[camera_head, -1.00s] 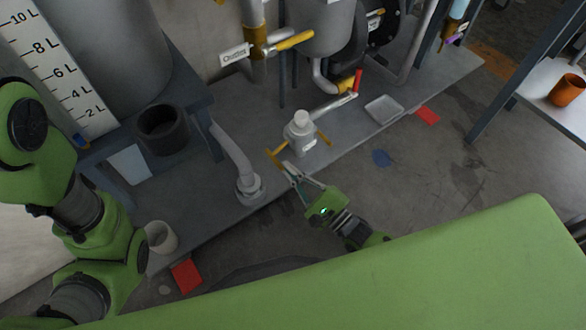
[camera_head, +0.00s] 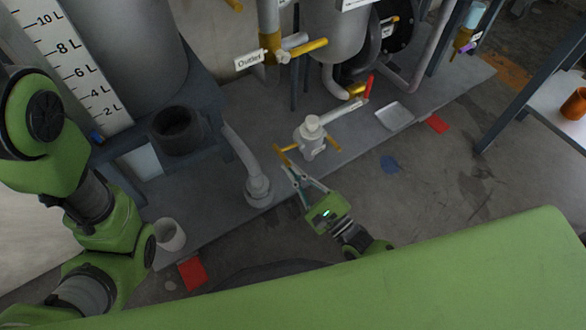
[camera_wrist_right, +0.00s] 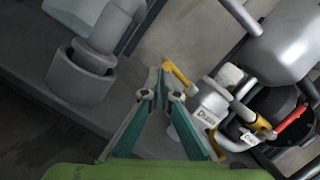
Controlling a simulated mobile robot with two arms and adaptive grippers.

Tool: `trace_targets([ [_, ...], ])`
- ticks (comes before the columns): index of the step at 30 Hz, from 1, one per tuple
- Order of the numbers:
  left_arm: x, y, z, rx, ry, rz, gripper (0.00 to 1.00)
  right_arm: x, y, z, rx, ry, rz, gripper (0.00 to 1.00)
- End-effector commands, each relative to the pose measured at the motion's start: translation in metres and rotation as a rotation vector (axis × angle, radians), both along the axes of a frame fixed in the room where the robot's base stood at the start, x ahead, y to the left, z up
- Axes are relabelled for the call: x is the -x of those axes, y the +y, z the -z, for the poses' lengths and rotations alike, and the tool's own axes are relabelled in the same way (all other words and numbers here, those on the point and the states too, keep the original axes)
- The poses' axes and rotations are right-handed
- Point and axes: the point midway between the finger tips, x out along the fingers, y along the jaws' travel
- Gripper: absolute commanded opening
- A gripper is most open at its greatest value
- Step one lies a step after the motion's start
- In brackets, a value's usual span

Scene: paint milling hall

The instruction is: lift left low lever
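The low valve (camera_head: 311,135) is a pale body on the floor plate with two yellow levers. The left low lever (camera_head: 283,155) slants down toward my right gripper (camera_head: 291,168); the other yellow lever (camera_head: 333,145) is on the valve's right side. In the wrist view the right gripper's fingertips (camera_wrist_right: 158,75) are close together, with the left low lever's (camera_wrist_right: 178,75) end right at them. No yellow shows in the narrow gap between the fingers, and I cannot tell whether they touch the lever. My left arm shows at the left, but its gripper is out of view.
A pipe flange (camera_head: 258,190) stands left of the right gripper. A dark cup-shaped fitting (camera_head: 177,131) and a pale cup (camera_head: 169,236) are farther left. A yellow outlet lever (camera_head: 308,47) is above the valve. A shallow tray (camera_head: 394,116) lies to the right.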

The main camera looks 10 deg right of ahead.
Motion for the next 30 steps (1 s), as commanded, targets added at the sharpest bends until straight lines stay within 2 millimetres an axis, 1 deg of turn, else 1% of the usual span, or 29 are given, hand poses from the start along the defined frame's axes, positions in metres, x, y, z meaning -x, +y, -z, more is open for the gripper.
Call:
trace_targets([
  [13,-0.001,0.001,0.000,0.003,0.004,0.002,0.40,0.001,0.002,-0.001,0.000,-0.002,-0.004,0.00],
  [17,-0.001,0.001,0.000,0.003,0.003,0.002,0.40,0.008,-0.002,0.002,0.001,0.000,-0.003,0.00],
  [20,0.000,0.000,0.000,0.001,0.002,0.001,0.40,0.022,-0.010,0.006,0.002,0.002,-0.003,0.00],
  [27,0.000,0.000,0.000,0.001,0.000,0.000,0.40,0.066,-0.034,0.016,0.002,0.003,-0.002,0.00],
  [30,0.000,0.000,0.000,0.001,0.000,0.000,0.40,0.082,-0.042,0.020,0.002,0.003,-0.002,0.00],
])
